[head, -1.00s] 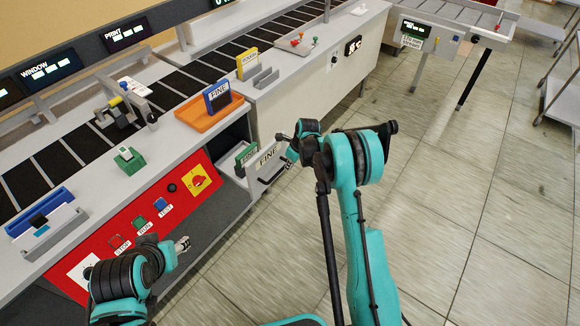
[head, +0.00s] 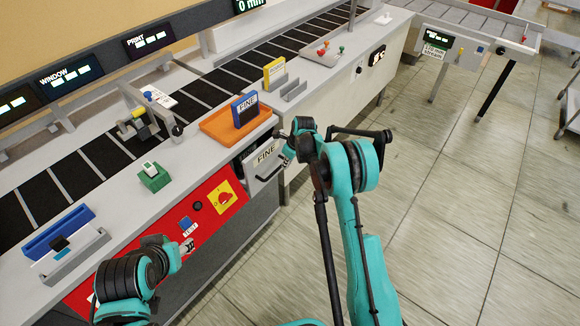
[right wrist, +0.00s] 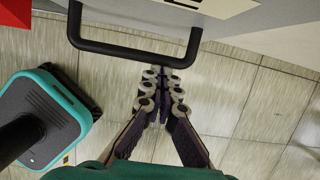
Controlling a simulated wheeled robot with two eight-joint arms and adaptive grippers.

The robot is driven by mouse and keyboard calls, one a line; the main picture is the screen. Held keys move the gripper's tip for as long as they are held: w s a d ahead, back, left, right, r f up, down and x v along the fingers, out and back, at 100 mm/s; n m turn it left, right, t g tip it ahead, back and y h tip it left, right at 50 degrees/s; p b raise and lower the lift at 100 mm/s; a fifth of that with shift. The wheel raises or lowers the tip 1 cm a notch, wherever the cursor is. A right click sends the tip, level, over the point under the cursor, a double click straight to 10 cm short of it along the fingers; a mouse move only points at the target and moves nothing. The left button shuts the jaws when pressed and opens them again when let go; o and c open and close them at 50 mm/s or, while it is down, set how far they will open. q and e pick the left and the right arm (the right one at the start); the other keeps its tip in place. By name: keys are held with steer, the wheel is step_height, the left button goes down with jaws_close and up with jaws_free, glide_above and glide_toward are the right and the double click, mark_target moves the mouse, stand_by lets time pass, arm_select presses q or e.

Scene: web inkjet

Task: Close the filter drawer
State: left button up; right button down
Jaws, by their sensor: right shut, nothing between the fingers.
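The filter drawer's pale front (head: 264,158), labelled FINE, is at the console's right end in the head view. It stands close to the console; a dark gap shows at its top, and I cannot tell whether it is fully in. Its black bar handle (head: 270,174) also crosses the top of the right wrist view (right wrist: 130,52). My right gripper (head: 284,136) is at the drawer front, partly hidden by its own arm. In the wrist view its fingers (right wrist: 162,72) are shut and empty, tips at the handle bar; contact is unclear. My left gripper (head: 188,246) is by the red panel, its jaws too small to read.
An orange tray (head: 212,130) with a blue FINE frame (head: 244,109) sits on the console above the drawer. The red panel (head: 208,214) with buttons and a yellow switch is left of the drawer. Open tiled floor (head: 450,180) lies to the right.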

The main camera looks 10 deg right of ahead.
mark_target(262, 166)
steer(key=shift+w+a, duration=0.75)
steer(key=shift+w, duration=0.2)
steer(key=shift+w+a, duration=0.7)
steer(key=shift+w, duration=0.2)
arm_select(q)
steer(key=shift+w+a, duration=0.15)
steer(key=shift+w, duration=0.1)
arm_select(e)
steer(key=shift+r, duration=0.1)
steer(key=shift+w, duration=0.1)
